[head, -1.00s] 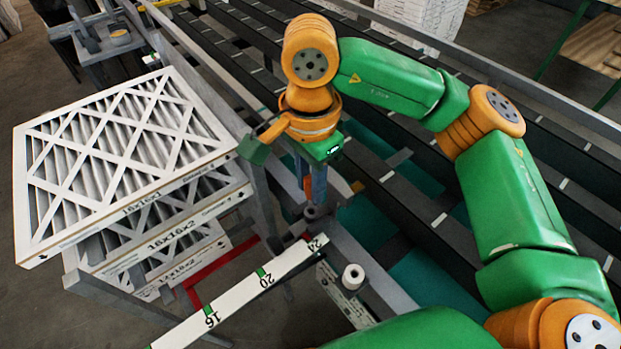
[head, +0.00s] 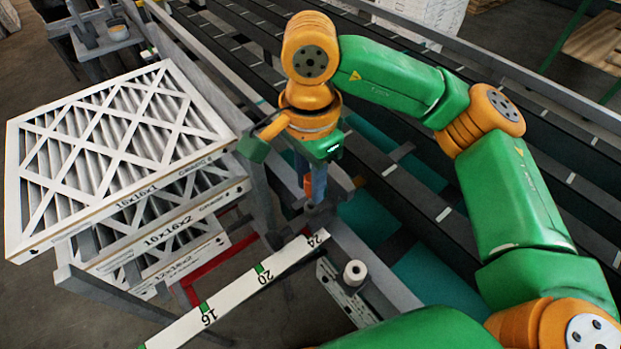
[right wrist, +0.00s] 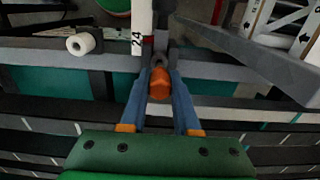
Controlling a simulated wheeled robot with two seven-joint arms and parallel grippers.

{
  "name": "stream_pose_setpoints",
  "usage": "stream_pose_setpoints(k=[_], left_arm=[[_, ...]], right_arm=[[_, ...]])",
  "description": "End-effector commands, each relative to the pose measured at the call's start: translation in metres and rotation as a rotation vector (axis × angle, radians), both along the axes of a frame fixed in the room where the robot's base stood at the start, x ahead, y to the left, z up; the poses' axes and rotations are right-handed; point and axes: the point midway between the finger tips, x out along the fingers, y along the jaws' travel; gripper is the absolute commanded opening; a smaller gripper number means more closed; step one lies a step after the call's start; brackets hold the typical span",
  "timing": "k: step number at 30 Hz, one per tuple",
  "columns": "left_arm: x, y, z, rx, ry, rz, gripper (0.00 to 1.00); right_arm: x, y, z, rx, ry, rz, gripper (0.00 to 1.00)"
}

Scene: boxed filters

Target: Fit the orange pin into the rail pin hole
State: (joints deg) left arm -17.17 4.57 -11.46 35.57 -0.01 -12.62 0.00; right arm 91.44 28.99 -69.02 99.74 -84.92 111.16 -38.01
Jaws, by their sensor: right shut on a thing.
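The orange pin (head: 308,186) is between the fingers of my right gripper (head: 317,198), which is shut on it and points down beside the far end of the white numbered scale. In the right wrist view the pin's orange head (right wrist: 159,84) sits between the two blue fingertips (right wrist: 161,76). A grey rounded part (right wrist: 158,61) shows just beyond the head, at the rail close to the "24" mark. The pin's lower end and the rail pin hole are hidden, so I cannot tell whether the pin is in the hole. My left gripper is not in view.
The white scale (head: 240,290) runs from lower left to the rail. A white roll (head: 355,272) stands on a bracket right of it. Boxed filters (head: 120,150) are stacked at left. Dark conveyor rails (head: 420,190) lie behind and under my right arm.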

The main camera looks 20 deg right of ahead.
Motion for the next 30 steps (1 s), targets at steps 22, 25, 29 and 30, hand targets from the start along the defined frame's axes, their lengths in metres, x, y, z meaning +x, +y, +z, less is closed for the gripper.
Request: stream_pose_setpoints(k=[22,25,29,30], left_arm=[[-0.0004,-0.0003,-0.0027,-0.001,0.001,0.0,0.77],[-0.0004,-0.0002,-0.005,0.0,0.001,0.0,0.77],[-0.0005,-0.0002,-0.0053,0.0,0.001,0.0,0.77],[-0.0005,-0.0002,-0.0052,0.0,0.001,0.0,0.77]], right_arm=[[-0.0005,0.0,0.0,0.0,0.0,0.0,0.0],[-0.0005,0.0,-0.0009,0.0,0.0,0.0,0.0],[-0.0006,0.0,0.0,-0.001,0.001,0.0,0.0],[-0.0006,0.0,0.0,-0.001,0.001,0.0,0.0]])
